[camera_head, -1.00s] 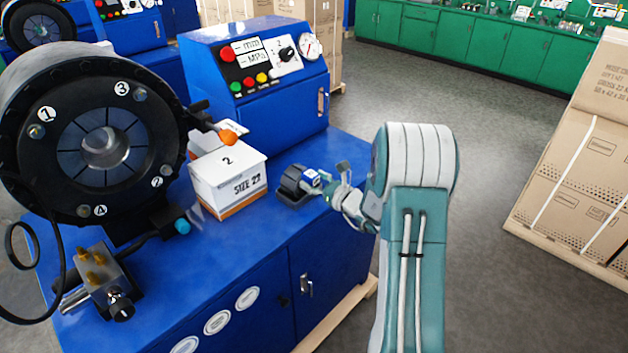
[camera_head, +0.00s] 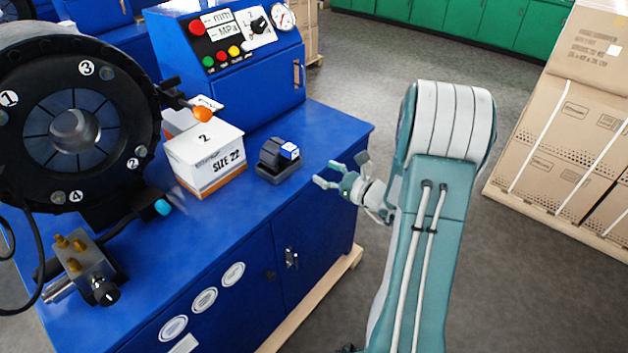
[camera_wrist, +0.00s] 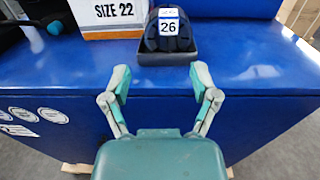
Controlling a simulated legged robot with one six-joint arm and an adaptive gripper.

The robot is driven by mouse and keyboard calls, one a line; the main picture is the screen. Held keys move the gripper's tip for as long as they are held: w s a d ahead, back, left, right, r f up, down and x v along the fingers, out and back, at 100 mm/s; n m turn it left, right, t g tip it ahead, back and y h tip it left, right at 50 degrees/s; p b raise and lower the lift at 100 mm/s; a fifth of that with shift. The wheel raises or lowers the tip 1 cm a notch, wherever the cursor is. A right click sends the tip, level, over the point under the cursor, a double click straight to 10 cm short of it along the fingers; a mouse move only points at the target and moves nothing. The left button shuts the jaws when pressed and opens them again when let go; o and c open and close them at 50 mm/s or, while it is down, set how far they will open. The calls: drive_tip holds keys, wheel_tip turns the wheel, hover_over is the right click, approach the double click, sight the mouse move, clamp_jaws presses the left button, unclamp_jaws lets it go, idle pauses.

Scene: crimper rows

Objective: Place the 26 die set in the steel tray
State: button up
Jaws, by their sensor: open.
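The 26 die set (camera_head: 271,153) is a dark, rounded block with a blue and white label. It sits in a shallow dark grey tray (camera_head: 284,174) on the blue bench top; I cannot tell if this is the steel tray. In the wrist view the die set (camera_wrist: 169,32) shows its 26 label, and the tray rim (camera_wrist: 165,60) lies under it. My gripper (camera_head: 340,171) is open and empty, to the right of the die set and apart from it. In the wrist view the spread fingers of my gripper (camera_wrist: 161,78) point toward the tray.
A white SIZE 22 box (camera_head: 207,160) stands left of the die set. The black crimper head (camera_head: 75,125) and a valve block (camera_head: 85,268) are farther left. A blue control box (camera_head: 235,65) stands behind. Stacked cartons (camera_head: 570,130) stand at the right. The bench's right part is clear.

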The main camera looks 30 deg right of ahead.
drive_tip(key=s+a+r+n+g+y, duration=0.1)
drive_tip(key=s+a+r+n+g, duration=0.3)
drive_tip(key=a, duration=0.3)
drive_tip(key=s+a+r+n+g+y, duration=0.1)
drive_tip(key=s+a+n+g+y, duration=0.1)
drive_tip(key=a+n+g, duration=0.35)
drive_tip(key=s+a+r+n+g+y, duration=0.1)
drive_tip(key=s+a+r+n+g, duration=0.2)
drive_tip(key=a+n, duration=0.5)
drive_tip(key=s+r+n+t+h, duration=0.1)
drive_tip(key=s+r+n+h, duration=0.4)
drive_tip(key=s+n+h, duration=0.5)
drive_tip(key=shift+s+n+h, duration=0.3)
drive_tip(key=shift+s+n, duration=1.65)
drive_tip(key=shift+r+t, duration=0.1)
drive_tip(key=shift+t, duration=0.15)
